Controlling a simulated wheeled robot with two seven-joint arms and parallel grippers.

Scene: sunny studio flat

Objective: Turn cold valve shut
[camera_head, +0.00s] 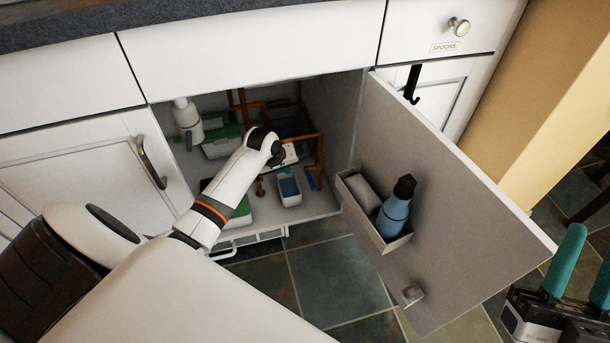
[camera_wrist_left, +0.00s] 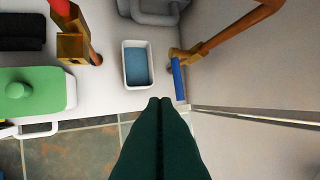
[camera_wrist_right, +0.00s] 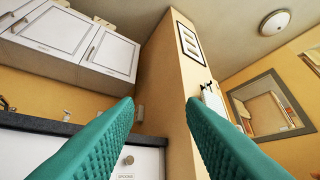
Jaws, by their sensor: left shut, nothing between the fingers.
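The cold valve's blue lever (camera_wrist_left: 178,80) sits on a brass fitting (camera_wrist_left: 183,55) at the end of a copper pipe, near the cupboard's right wall. In the left wrist view the lever points toward the cupboard's front edge. It shows small in the head view (camera_head: 310,181). My left gripper (camera_wrist_left: 160,103) is shut and empty. Its fingertips appear just left of the lever's free end; I see no clear contact. In the head view my left arm reaches into the cupboard. My right gripper (camera_wrist_right: 163,108) is open and empty, outside the cupboard at the far right.
A red-handled valve (camera_wrist_left: 62,8) stands left. A white tub with blue contents (camera_wrist_left: 137,65) and a green-topped container (camera_wrist_left: 35,90) stand on the cupboard floor. The open door (camera_head: 440,190) bounds the right, its bin holding a blue bottle (camera_head: 394,215).

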